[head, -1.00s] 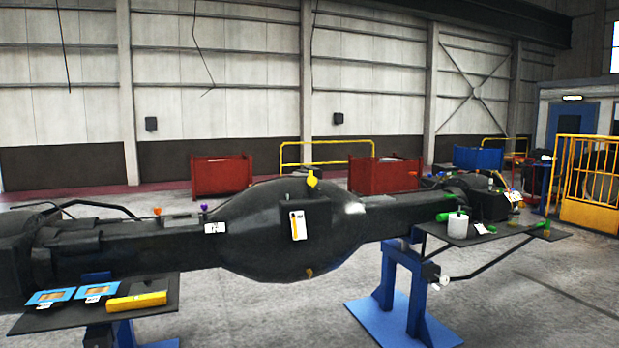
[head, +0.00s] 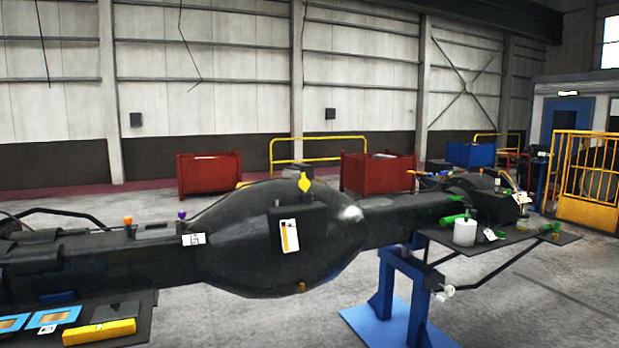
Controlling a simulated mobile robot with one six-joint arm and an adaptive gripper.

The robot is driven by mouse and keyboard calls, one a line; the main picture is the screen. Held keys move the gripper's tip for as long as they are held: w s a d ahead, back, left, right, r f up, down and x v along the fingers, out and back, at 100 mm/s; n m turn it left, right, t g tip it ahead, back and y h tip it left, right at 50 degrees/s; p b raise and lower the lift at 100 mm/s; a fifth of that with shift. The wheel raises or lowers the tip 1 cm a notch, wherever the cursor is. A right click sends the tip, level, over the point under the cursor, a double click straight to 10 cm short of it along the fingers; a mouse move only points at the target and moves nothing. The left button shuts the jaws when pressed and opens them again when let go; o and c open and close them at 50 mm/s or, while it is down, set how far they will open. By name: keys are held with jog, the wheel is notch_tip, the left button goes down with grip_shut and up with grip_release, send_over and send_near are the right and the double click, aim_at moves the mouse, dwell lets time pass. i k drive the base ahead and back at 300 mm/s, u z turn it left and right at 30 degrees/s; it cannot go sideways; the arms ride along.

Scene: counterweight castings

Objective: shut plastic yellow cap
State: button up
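A small orange-yellow piece (head: 301,287) shows low on the bulge. My gripper is not in view.
A left shelf holds blue-framed cards (head: 53,317) and a yellow block (head: 98,331). A right shelf (head: 460,243) holds a white pot (head: 465,233). A blue stand (head: 385,280) supports the casting. Red bins (head: 208,174) and a yellow rail stand behind.

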aim_at(304, 184)
jog(key=u, duration=0.05)
jog(key=i, duration=1.05)
jog(key=u, duration=0.15)
jog(key=k, duration=0.65)
jog(key=u, duration=0.4)
jog(key=i, duration=1.2)
jog(key=z, duration=0.3)
